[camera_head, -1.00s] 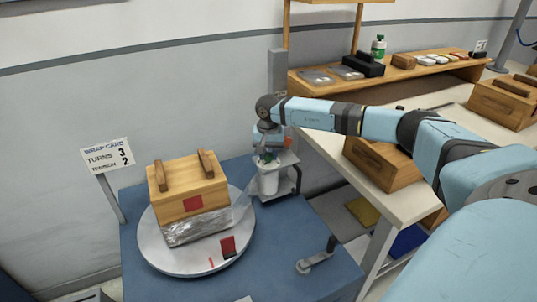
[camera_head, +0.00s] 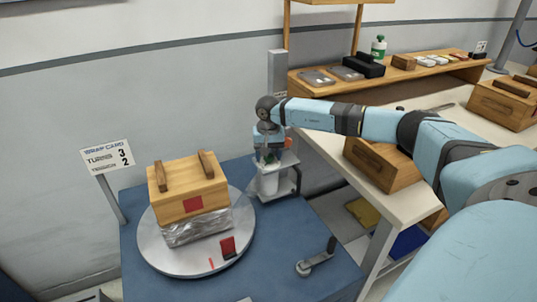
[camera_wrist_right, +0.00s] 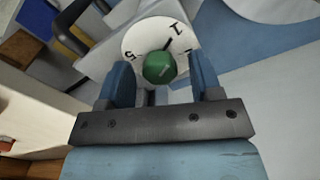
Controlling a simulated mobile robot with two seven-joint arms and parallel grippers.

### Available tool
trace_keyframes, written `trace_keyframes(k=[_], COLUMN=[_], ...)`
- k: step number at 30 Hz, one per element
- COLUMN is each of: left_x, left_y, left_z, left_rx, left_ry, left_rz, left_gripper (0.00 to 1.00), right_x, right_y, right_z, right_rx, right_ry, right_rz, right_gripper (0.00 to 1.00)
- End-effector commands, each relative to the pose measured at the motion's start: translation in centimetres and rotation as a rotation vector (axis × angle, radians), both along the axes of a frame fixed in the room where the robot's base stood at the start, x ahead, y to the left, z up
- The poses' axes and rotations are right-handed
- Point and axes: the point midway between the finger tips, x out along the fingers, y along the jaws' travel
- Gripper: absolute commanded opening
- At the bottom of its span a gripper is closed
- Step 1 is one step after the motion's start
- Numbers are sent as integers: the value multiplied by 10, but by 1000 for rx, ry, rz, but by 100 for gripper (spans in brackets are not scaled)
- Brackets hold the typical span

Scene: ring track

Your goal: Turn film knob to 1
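The green film knob (camera_wrist_right: 160,67) sits on a white round dial (camera_wrist_right: 138,40) in the right wrist view. A 5 shows at the dial's left, a 1 at its upper right, and another figure is partly hidden at the right. A dark mark on the dial runs from the knob toward the 1. The knob's own pointer is hard to make out. My right gripper (camera_wrist_right: 161,80) is open, one finger on each side of the knob, with gaps between. In the head view my right gripper (camera_head: 269,156) is over the film stand (camera_head: 271,182), mostly hidden. My left gripper is not in view.
A wooden box (camera_head: 188,185) with foil-like wrap on its lower part stands on a round turntable (camera_head: 165,256). A crank (camera_head: 316,258) lies to the right on the blue table. A white bench (camera_head: 400,212) stands right.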

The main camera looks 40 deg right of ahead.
Motion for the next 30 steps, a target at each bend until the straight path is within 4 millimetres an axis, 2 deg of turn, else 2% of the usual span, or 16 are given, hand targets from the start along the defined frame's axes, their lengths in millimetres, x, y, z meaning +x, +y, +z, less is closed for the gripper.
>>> trace_keyframes(k=[6, 10, 24, 30], left_x=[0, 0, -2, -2], left_y=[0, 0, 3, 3], left_z=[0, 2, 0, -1], left_rx=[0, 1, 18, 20], left_ry=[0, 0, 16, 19], left_rz=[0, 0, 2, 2], left_gripper=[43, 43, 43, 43], right_x=[0, 1, 0, 0], right_y=[0, 0, 0, 0], right_z=[2, 14, 113, 135], right_rx=[0, 0, 0, 0], right_ry=[0, -2, -2, -1], right_rz=[-1, -1, 0, 0], right_gripper=[59, 59, 59, 59])
